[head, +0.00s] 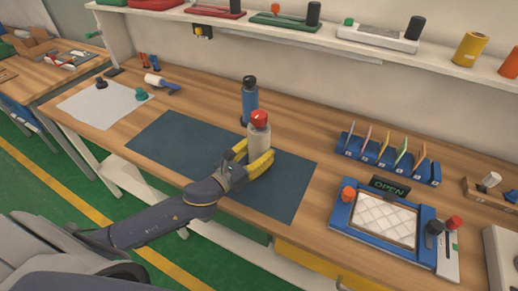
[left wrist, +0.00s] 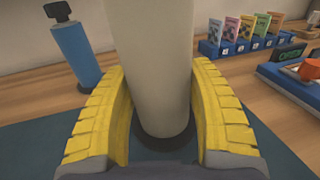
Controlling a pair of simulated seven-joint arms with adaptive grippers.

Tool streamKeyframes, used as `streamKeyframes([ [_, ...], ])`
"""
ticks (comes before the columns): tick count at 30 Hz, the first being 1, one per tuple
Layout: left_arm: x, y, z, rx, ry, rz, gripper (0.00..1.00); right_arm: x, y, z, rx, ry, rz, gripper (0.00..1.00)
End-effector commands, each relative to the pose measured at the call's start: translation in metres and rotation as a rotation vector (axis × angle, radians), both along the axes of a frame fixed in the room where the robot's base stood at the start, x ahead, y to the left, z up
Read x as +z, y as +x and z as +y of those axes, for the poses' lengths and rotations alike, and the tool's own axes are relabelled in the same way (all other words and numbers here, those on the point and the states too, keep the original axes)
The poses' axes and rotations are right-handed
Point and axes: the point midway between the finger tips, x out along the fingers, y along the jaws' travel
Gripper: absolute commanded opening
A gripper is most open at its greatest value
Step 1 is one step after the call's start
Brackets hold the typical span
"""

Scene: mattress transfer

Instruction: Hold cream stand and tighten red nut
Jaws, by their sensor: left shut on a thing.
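The cream stand (head: 259,143) is upright on the dark mat, with the red nut (head: 259,119) on its top. My left gripper (head: 254,160) has its yellow fingers on both sides of the stand's lower part and is shut on it. In the left wrist view the stand (left wrist: 158,65) fills the middle between the yellow fingers (left wrist: 160,118); the nut is out of that picture. My right gripper is not in view.
A blue bottle (head: 250,103) with a black top stands just behind the stand. The dark mat (head: 180,150) is otherwise clear. A blue rack (head: 388,160) with several cards and a blue framed tray (head: 345,213) with an "OPEN" sign are at right. A shelf (head: 280,32) runs above.

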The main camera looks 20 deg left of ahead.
Motion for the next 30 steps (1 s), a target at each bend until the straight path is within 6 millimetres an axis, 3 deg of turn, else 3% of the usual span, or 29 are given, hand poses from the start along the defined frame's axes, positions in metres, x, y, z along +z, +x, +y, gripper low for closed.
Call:
streamKeyframes([
  [30, -0.020, 0.000, 0.000, 0.000, 0.000, -0.003, 0.08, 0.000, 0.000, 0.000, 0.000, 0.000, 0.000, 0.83],
])
